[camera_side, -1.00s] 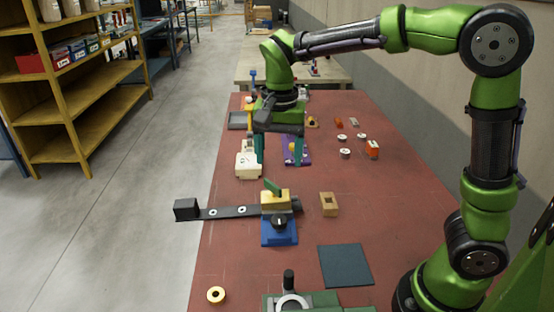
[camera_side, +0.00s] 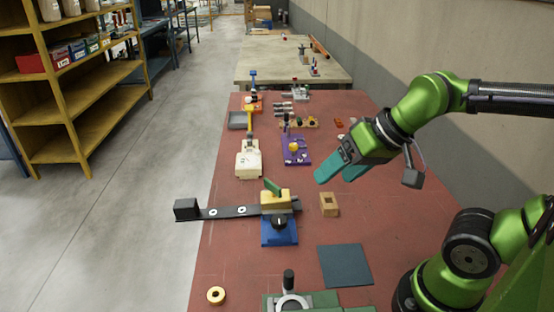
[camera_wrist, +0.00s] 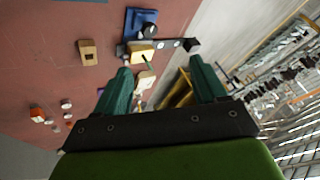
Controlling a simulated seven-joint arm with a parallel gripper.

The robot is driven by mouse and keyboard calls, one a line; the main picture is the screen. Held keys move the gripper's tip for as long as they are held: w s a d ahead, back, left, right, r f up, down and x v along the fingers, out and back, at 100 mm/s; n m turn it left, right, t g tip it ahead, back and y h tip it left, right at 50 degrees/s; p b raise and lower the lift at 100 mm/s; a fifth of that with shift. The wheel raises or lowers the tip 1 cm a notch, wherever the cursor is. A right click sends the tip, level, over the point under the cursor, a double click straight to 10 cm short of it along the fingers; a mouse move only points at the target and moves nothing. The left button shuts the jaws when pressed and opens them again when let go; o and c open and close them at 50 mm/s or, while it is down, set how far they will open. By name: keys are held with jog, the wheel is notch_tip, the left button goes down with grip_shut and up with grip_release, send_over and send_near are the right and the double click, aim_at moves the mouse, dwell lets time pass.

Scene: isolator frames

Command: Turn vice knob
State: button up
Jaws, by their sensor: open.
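A black knob (camera_side: 280,222) is on the front of a blue base (camera_side: 279,238), below a yellow block (camera_side: 274,202) with a green piece on top. In the wrist view the knob (camera_wrist: 149,30) and blue base (camera_wrist: 137,20) appear at the top. My gripper (camera_side: 336,174) is in the air over the right half of the red table, behind and to the right of this fixture. Its teal fingers are spread and empty, tilted down to the left. In the wrist view the gripper (camera_wrist: 160,67) points towards the fixture, with nothing between its fingers.
A black bar (camera_side: 228,212) runs left from the fixture past the table edge. A wooden block (camera_side: 329,204) and a dark mat (camera_side: 345,265) lie to the right. A white device (camera_side: 248,160) and purple base (camera_side: 296,150) stand behind. A green-grey fixture (camera_side: 325,299) is cut off in front.

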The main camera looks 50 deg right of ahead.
aim_at(279, 219)
jog(key=w+a+f+n+g+h, duration=0.1)
jog(key=w+f+n+g+h, duration=0.1)
jog(key=w+n+g, duration=0.85)
jog(key=w+f+t, duration=0.1)
jog(key=f, duration=0.4)
jog(key=w+f+n+t, duration=0.1)
jog(key=f, duration=0.4)
jog(key=w+f+n+t, duration=0.1)
jog(key=f, duration=0.5)
jog(key=shift+w+a+f+t, duration=0.1)
jog(key=shift+t, duration=0.25)
jog(key=c, duration=1.1)
